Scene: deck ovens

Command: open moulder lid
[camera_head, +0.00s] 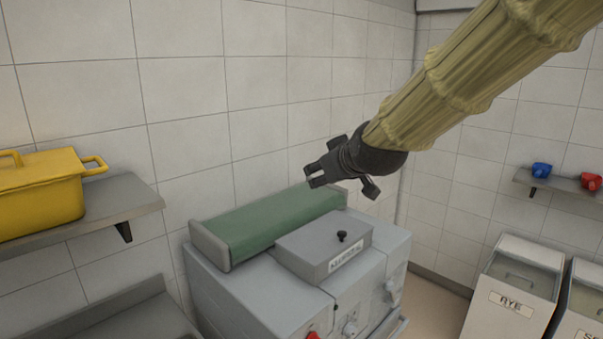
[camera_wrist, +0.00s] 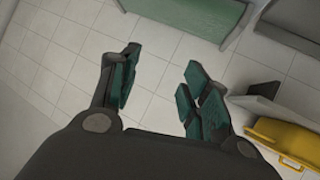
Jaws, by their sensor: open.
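The moulder (camera_head: 260,290) is a grey machine against the tiled wall in the head view, with a green belt (camera_head: 275,226) along its back. Its lid (camera_head: 325,250) is a grey box-like cover with a black knob (camera_head: 342,236) on top and a label on its front. The lid looks shut. My gripper (camera_head: 314,176) is in the air above the machine, up and to the left of the knob, touching nothing. In the wrist view my gripper (camera_wrist: 158,88) is open, with nothing between its fingers. The green belt (camera_wrist: 200,12) shows at the top there; the knob is not in that view.
A yellow pot (camera_head: 40,195) stands on a wall shelf (camera_head: 125,207) at left. Flour bins (camera_head: 515,285), one labelled RYE, stand at right. A blue cup (camera_head: 541,169) and a red cup (camera_head: 591,181) sit on a right shelf.

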